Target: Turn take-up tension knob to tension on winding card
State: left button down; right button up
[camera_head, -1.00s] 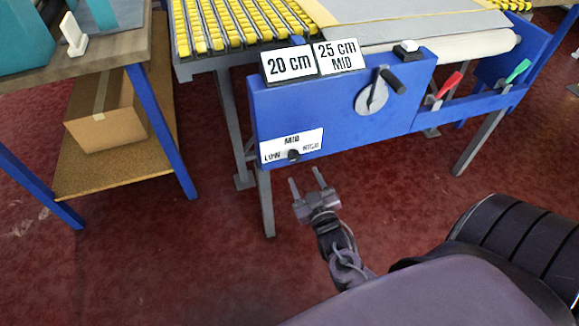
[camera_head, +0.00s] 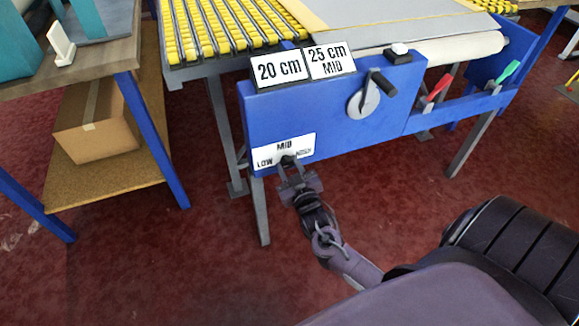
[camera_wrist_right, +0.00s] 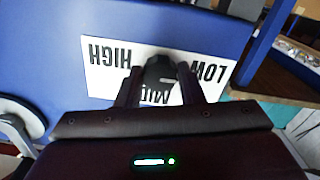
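The black take-up tension knob (camera_head: 288,160) is on a white LOW / MID / HIGH label (camera_head: 270,153) at the lower left of the blue panel. In the right wrist view the knob (camera_wrist_right: 160,72) lies between my right gripper's fingers (camera_wrist_right: 160,88), and the label (camera_wrist_right: 105,68) appears upside down. The fingers are apart, one on each side of the knob; I cannot tell whether they touch it. The head view shows my right gripper (camera_head: 290,174) at the knob. The knob's setting is unclear. The winding card (camera_head: 331,62) reads "25 cm MID". My left gripper is not in view.
A "20 cm" card (camera_head: 279,70) stands beside the winding card. A grey crank disc (camera_head: 363,100) with a black handle, a red lever (camera_head: 437,88) and a green lever (camera_head: 508,72) are to the right. A wooden shelf unit with a cardboard box (camera_head: 97,122) stands left.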

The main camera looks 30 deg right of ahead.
jog(key=c, duration=0.5)
